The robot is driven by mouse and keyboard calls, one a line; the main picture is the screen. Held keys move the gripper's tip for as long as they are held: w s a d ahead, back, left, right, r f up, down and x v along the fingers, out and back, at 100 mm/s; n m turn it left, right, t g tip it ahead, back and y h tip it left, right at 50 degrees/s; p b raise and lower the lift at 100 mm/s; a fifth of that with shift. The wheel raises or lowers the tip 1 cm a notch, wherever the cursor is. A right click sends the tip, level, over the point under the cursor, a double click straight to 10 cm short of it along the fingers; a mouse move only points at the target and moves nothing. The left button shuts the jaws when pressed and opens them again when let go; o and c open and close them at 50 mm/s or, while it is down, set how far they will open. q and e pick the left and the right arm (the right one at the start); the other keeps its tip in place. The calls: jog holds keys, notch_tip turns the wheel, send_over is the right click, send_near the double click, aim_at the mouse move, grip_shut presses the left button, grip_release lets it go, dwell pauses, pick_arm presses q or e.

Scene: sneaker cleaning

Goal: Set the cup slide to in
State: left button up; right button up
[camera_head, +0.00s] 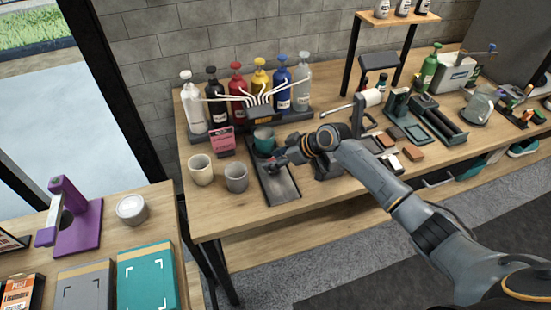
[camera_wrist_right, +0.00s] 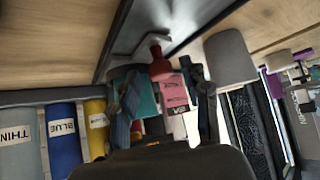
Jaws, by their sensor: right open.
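The cup slide (camera_head: 283,187) is a dark-framed grey metal tray on the table, reaching from the bottle rack toward the front edge. A teal cup (camera_head: 264,139) stands at its back end, near the nozzles. My right gripper (camera_head: 274,160) is over the slide, just in front of the cup. The right wrist view appears upside down. In it, my right gripper (camera_wrist_right: 165,95) is open, with a red knob (camera_wrist_right: 160,66) showing between its fingers on the slide's metal (camera_wrist_right: 178,20). The teal cup (camera_wrist_right: 147,100) is partly hidden behind the fingers. My left gripper is not in view.
A rack of several coloured pump bottles (camera_head: 259,78) stands behind the slide. A pink card (camera_head: 221,140), a cream cup (camera_head: 201,170) and a grey cup (camera_head: 236,178) stand to the left. Brushes and blocks (camera_head: 413,153) lie to the right.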

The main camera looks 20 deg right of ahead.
jog(key=shift+s+d+r, duration=0.1)
jog(key=shift+r, duration=0.05)
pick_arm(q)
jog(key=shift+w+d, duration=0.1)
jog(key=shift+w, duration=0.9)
pick_arm(e)
jog(key=v, duration=1.1)
jog(key=shift+d+r, duration=0.15)
jog(key=shift+r, duration=0.1)
jog(key=shift+o, duration=0.2)
